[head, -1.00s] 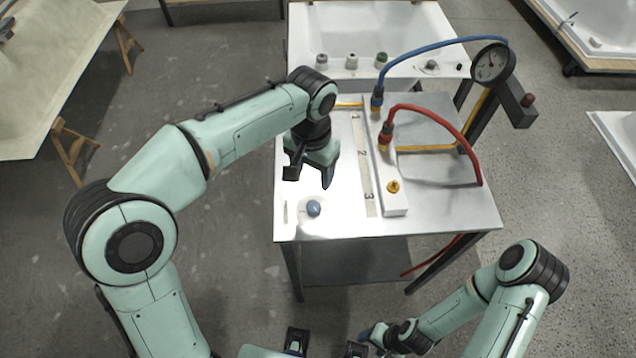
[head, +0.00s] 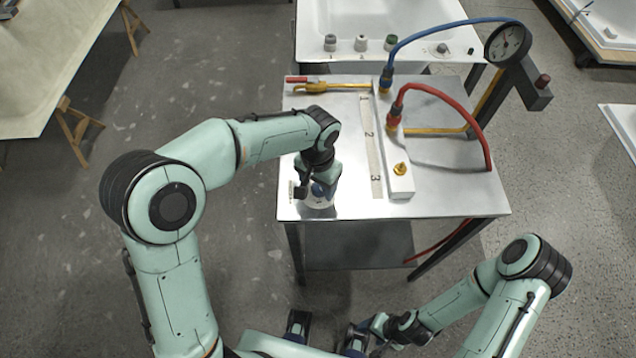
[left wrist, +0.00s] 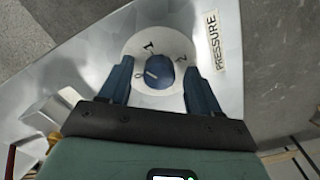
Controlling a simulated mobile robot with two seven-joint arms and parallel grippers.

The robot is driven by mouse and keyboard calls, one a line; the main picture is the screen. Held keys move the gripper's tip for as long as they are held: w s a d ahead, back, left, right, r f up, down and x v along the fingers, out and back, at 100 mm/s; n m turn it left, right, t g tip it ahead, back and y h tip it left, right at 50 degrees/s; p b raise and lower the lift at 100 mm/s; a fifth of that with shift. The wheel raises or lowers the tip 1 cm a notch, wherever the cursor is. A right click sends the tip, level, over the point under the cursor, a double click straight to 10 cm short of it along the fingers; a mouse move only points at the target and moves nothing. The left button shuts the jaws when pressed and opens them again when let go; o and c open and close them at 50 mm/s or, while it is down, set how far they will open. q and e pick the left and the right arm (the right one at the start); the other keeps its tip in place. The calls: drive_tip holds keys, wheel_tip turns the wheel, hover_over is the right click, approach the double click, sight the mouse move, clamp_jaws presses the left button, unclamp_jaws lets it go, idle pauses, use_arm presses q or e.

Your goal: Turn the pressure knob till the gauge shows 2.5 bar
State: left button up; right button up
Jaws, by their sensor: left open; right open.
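The blue pressure knob (left wrist: 160,72) sits on a round white dial marked 0, 1 and 2, beside a PRESSURE label (left wrist: 217,41). Its white mark points near the 0. My left gripper (left wrist: 156,78) is open, with one finger on each side of the knob; I cannot tell whether they touch it. In the head view the left gripper (head: 318,188) is low over the knob and partly hides it. The round gauge (head: 508,42) stands at the back right; its needle reading is too small to tell. My right gripper (head: 364,330) is at the bottom, away from the table.
The metal table (head: 450,190) carries a white block (head: 400,183) with a yellow fitting, a numbered strip (head: 372,150), a red hose (head: 465,105) and a blue hose (head: 440,28). A yellow tool with a red end (head: 325,86) lies at the back left. A white tub (head: 310,15) stands behind.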

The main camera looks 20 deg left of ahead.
use_arm(q)
drive_tip(key=c, duration=1)
drive_tip(key=shift+c, duration=0.2)
drive_tip(key=shift+m, duration=0.3)
use_arm(e)
drive_tip(key=shift+r, duration=0.15)
